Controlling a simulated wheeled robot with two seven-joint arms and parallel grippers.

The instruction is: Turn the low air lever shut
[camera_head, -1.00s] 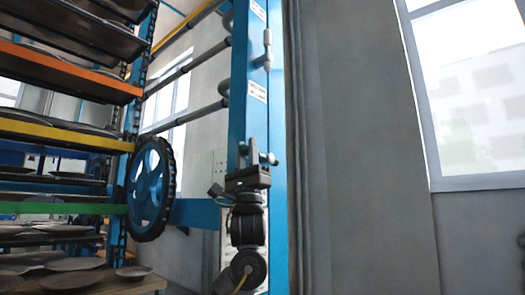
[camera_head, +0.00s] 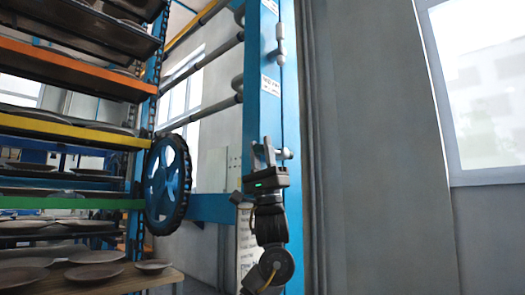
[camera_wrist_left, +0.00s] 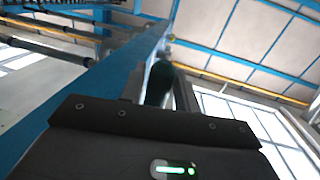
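The low air lever (camera_head: 286,153) is on the blue post, a grey fitting at mid height whose end shows just right of my left gripper. My left gripper (camera_head: 264,152) points up in front of the post, at the lever's height. In the left wrist view, a dark rounded handle (camera_wrist_left: 160,80) stands between the two fingers of my left gripper (camera_wrist_left: 160,90). The fingers are close to its sides; I cannot tell whether they press on it. My fingers hide much of the lever in the head view. My right gripper is not in view.
A second grey lever (camera_head: 280,40) is higher on the blue post (camera_head: 263,105), its handle upright. A blue handwheel (camera_head: 168,184) and a rack with plates (camera_head: 95,272) stand to the left. Grey pipes (camera_head: 205,112) run behind. A grey wall (camera_head: 380,150) is to the right.

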